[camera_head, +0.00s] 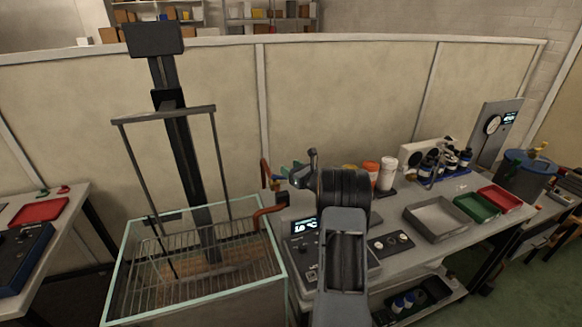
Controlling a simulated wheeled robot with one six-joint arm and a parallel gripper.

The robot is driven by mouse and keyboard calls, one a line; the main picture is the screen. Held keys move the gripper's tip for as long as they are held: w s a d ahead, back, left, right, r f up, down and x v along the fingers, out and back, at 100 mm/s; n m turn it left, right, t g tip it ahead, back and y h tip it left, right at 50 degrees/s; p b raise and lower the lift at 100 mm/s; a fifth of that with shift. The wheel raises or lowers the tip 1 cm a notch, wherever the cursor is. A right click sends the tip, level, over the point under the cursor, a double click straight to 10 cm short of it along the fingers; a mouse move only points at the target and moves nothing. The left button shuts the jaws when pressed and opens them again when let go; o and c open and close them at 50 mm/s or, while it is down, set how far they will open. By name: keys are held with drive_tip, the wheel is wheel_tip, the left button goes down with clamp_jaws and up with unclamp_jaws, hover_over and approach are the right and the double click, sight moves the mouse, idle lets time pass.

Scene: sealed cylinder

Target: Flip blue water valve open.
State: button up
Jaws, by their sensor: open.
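My gripper (288,172) shows as small teal fingers at the end of my dark arm, pointing left above the back edge of the workbench. It is open and I see nothing held in it. An upright orange-red pipe piece (265,173) stands just left of the fingers, behind the glass tank (120,268). A bent orange-red pipe (268,211) reaches over the tank's right rim, below and left of my gripper. I cannot clearly make out a blue valve handle; my arm hides part of the bench.
The tank holds a wire basket (215,262) under a tall dark post. On the workbench stand white and orange bottles (388,172), a grey tray (435,218), green (477,208) and red (500,198) trays, and a gauge panel (495,130). A blue drum (525,172) stands far right.

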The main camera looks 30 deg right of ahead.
drive_tip(key=shift+w, duration=0.15)
drive_tip(key=shift+c, duration=0.4)
clamp_jaws()
